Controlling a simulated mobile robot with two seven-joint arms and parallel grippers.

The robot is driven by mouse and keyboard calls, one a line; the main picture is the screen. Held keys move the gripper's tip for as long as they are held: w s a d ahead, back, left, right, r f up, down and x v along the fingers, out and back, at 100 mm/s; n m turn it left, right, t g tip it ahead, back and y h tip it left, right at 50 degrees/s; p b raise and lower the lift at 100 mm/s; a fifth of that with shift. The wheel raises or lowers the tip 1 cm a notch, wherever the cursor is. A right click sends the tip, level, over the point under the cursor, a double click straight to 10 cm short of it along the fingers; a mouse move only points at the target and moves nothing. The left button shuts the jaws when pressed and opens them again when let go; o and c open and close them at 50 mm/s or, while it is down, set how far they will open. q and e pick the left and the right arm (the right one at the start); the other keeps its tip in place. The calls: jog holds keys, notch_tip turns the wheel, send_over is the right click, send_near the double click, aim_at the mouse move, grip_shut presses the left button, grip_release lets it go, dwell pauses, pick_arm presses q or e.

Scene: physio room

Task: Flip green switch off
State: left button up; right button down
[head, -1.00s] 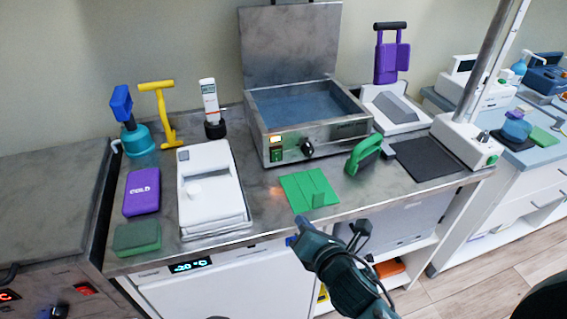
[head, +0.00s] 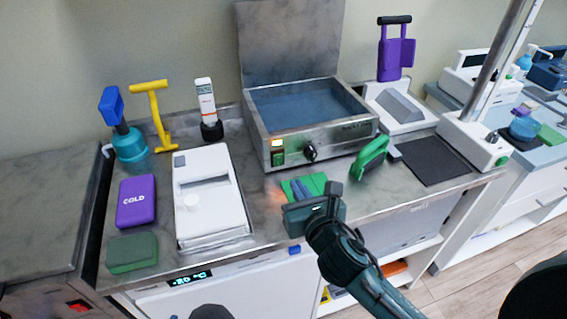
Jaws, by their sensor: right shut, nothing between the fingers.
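The green switch (head: 278,158) is on the left of the front panel of the steel water bath (head: 345,135), under a lit amber lamp (head: 277,143). A black knob (head: 310,151) is to its right. My right gripper (head: 299,188) is shut and empty, over the green pad at the counter's front. Its fingers point toward the bath front, below and slightly right of the switch, apart from it. The switch's exact tilt is too small to tell. My left gripper is not in view.
The green pad (head: 317,182) is partly hidden by my right gripper. A green-handled tool (head: 370,157) stands to the right. A white device (head: 210,200), a purple cold pack (head: 137,200) and a green block (head: 132,252) are at the left. The bath's lid (head: 290,45) stands open.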

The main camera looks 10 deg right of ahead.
aim_at(280, 158)
jog(key=shift+w+f, duration=0.1)
jog(key=shift+w, duration=0.25)
jog(key=x, duration=0.9)
jog(key=shift+w, duration=0.2)
